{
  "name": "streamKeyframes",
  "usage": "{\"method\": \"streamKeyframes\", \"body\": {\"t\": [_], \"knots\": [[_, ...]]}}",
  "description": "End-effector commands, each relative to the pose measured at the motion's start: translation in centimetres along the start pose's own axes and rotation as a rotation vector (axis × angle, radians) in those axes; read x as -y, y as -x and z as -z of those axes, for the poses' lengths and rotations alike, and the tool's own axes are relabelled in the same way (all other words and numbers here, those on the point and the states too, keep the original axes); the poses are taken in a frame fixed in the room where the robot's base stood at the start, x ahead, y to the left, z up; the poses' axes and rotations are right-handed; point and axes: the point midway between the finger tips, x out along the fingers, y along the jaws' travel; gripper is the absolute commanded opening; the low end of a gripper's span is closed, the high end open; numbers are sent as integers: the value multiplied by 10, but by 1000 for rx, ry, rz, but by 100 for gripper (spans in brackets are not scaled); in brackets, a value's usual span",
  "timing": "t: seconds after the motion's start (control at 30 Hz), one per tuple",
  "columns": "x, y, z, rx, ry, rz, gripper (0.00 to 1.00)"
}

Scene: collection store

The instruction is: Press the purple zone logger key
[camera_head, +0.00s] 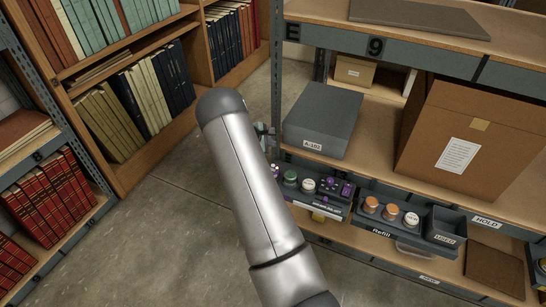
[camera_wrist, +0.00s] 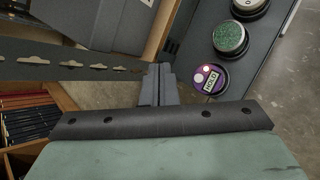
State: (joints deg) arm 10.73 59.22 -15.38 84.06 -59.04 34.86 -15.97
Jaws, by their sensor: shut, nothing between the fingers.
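A round purple key (camera_wrist: 209,79) with a small label shows in the wrist view, at the end of a dark panel (camera_wrist: 262,48). I cannot tell whether it is the zone logger key. In the head view the panel front (camera_head: 325,208) is on the shelf edge; purple shows at its left end (camera_head: 275,170), partly behind my arm, and in a group of purple pieces (camera_head: 338,188) on its right. My gripper (camera_wrist: 160,85) is shut and empty, apart from the round key and left of it in the wrist view. In the head view my arm mostly hides it.
Beside the purple key sits a green disc (camera_wrist: 230,38), then a pale one (camera_wrist: 249,8). In the head view a grey box (camera_head: 322,118) stands above the panel and a cardboard box (camera_head: 470,135) to its right. A holder with orange lids (camera_head: 371,204) is right of the panel.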

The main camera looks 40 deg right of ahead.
Motion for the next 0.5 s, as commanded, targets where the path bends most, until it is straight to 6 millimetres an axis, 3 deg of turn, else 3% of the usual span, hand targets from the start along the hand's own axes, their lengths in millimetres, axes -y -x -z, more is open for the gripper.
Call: {"method": "streamKeyframes", "body": {"t": [0.5], "knots": [[6, -7, 6, -1, 0, 1, 0]]}}
